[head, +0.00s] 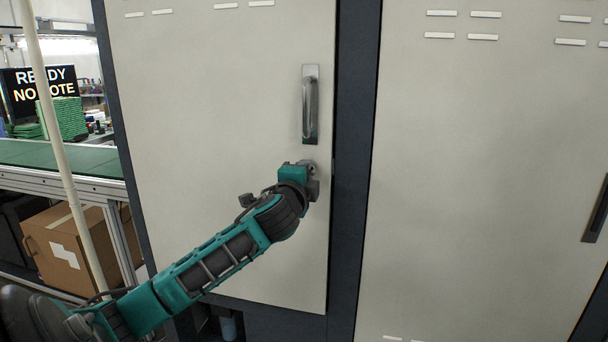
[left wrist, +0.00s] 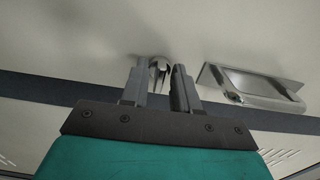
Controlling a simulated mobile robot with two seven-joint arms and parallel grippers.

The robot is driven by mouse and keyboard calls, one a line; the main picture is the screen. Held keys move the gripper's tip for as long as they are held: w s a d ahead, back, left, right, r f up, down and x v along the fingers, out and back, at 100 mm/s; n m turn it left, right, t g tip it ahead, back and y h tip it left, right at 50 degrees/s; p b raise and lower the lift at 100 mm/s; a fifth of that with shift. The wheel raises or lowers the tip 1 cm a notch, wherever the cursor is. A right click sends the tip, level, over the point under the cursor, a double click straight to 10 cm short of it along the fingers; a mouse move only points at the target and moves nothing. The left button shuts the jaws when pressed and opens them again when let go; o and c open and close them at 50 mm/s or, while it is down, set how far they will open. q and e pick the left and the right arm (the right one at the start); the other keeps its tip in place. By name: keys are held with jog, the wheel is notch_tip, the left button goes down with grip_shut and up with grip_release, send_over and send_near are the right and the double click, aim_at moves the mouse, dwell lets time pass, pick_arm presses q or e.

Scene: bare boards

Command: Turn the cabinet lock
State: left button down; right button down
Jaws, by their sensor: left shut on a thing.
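The cabinet door (head: 220,130) is a large pale panel in a dark frame and looks closed. Its metal handle (head: 310,105) is upright near the right edge; it also shows in the left wrist view (left wrist: 255,84). The lock (left wrist: 159,70) is a small round metal piece just below the handle, mostly hidden by my gripper in the head view. My left gripper (head: 312,170) is at the lock, and in the left wrist view its two fingers (left wrist: 161,83) are closed on it. How far the lock is turned I cannot tell. My right gripper is not in view.
A second pale door (head: 480,140) with a dark handle (head: 596,210) stands to the right. At left are a pale pole (head: 52,120), a green-topped conveyor (head: 60,155) and a cardboard box (head: 68,247). The space before the doors looks clear.

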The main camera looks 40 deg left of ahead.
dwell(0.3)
pick_arm(q)
jog(key=c, duration=1.2)
grip_release()
jog(key=v, duration=1.3)
